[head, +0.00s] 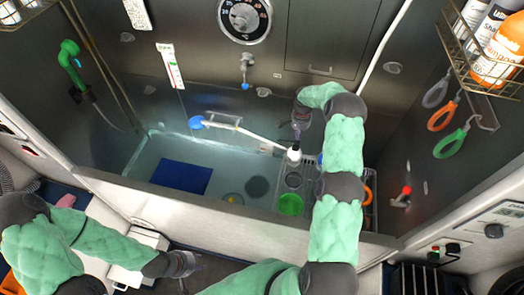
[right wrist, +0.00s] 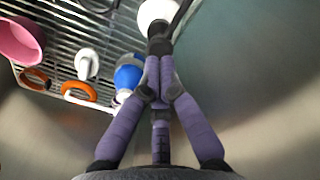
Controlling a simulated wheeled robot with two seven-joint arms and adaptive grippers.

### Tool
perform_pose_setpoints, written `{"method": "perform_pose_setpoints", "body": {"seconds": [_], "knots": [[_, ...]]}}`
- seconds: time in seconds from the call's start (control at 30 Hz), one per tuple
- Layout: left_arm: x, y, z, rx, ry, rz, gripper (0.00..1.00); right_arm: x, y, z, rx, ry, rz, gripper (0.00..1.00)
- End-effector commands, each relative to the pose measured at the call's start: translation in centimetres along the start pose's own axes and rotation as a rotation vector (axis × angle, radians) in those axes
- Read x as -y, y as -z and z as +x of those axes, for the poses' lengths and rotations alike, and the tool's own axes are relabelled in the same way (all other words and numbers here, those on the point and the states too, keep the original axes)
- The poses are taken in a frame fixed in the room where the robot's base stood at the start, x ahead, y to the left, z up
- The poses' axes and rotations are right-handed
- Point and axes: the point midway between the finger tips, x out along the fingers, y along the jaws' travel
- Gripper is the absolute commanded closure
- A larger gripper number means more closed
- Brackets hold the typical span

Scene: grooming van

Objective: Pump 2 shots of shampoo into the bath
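A white round-topped item (head: 294,155), which may be the shampoo pump, stands at the right end of the bath (head: 225,160). Its white top (right wrist: 155,11) also shows at the upper edge of the right wrist view. My right gripper (head: 298,128) reaches down just above it in the head view. In the wrist view its purple fingers (right wrist: 160,62) come together, with dark tips overlapping the white top. I see no object clearly between them, and contact is unclear. My left gripper (head: 183,270) is outside the bath at lower left; its fingers are too dark to read.
A wire rack (right wrist: 75,35) beside the right gripper holds a blue-and-white bottle (right wrist: 128,75), a pink cup (right wrist: 20,40) and orange rings (right wrist: 78,90). A blue mat (head: 181,177) and green bowl (head: 290,204) lie in the bath. Bottles (head: 500,50) fill a basket at upper right.

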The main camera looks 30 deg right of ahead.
Motion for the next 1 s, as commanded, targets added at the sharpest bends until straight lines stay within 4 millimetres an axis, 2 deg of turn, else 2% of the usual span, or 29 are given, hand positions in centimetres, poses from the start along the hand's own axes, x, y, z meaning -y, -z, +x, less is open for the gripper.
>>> {"method": "perform_pose_setpoints", "body": {"seconds": [0.43,1.0], "knots": [[0.1,0.0,0.1,0.000,0.000,0.000,0.60,0.0,0.0,0.1,0.000,0.000,0.000,1.00],[0.6,0.1,1.6,0.000,0.000,0.000,0.60,0.0,0.0,1.9,0.000,0.000,0.000,1.00]]}}
